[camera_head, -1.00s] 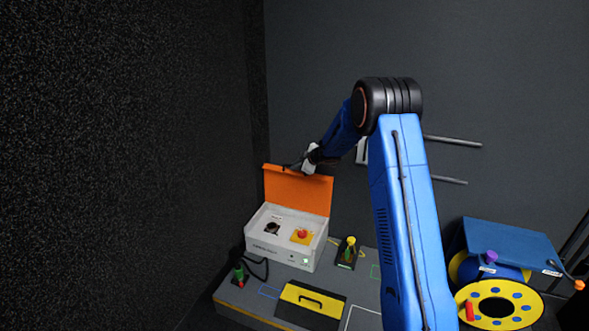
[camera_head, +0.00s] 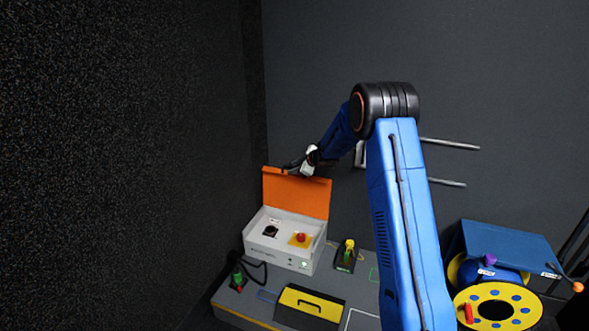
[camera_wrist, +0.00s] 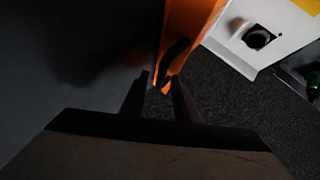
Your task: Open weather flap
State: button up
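The orange weather flap (camera_head: 300,195) stands raised, roughly upright, at the back edge of the white box (camera_head: 288,256). A dark handle (camera_wrist: 174,60) is on the flap in the wrist view. My gripper (camera_head: 288,168) is at the flap's top edge in the head view. In the wrist view my gripper (camera_wrist: 161,78) has its two fingers apart, with the end of the handle and the orange edge showing between them. I see no clear firm contact on both sides. The box's top shows a dark round socket (camera_head: 270,231) and a red button (camera_head: 301,238) on a yellow plate.
A yellow-and-black case (camera_head: 310,304), a green-and-black plug (camera_head: 238,279) with a cable and a small yellow-topped device (camera_head: 347,252) are around the box. A yellow reel (camera_head: 497,307) and a blue case (camera_head: 513,246) are at right. A dark wall (camera_head: 120,160) rises close at left.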

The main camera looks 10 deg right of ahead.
jog(key=v, duration=1.7)
jog(key=shift+s+d, duration=0.15)
jog(key=shift+r, duration=0.1)
jog(key=s+d+r+m+t+h, duration=0.1)
jog(key=s+r+m+h, duration=0.1)
jog(key=s+r, duration=0.35)
jog(key=s+d+r+m+t+h, duration=0.2)
jog(key=s+r+m+h, duration=0.1)
jog(key=r, duration=0.5)
jog(key=s+d+r+m+g+h, duration=0.2)
jog(key=s+r+m+h, duration=0.15)
jog(key=s, duration=1.05)
jog(key=s+a+f+m+g+y, duration=0.1)
jog(key=s+a+f+g, duration=0.1)
jog(key=s, duration=1)
jog(key=s+a+f+m+g+y, duration=0.1)
jog(key=s+a+f, duration=0.3)
jog(key=s, duration=0.9)
jog(key=s+a+f+m+g+y, duration=0.2)
jog(key=s+a+f+m, duration=0.1)
jog(key=s, duration=0.9)
jog(key=shift+s+a+f+g, duration=0.2)
jog(key=shift+a+f+g, duration=0.25)
jog(key=shift+a, duration=0.65)
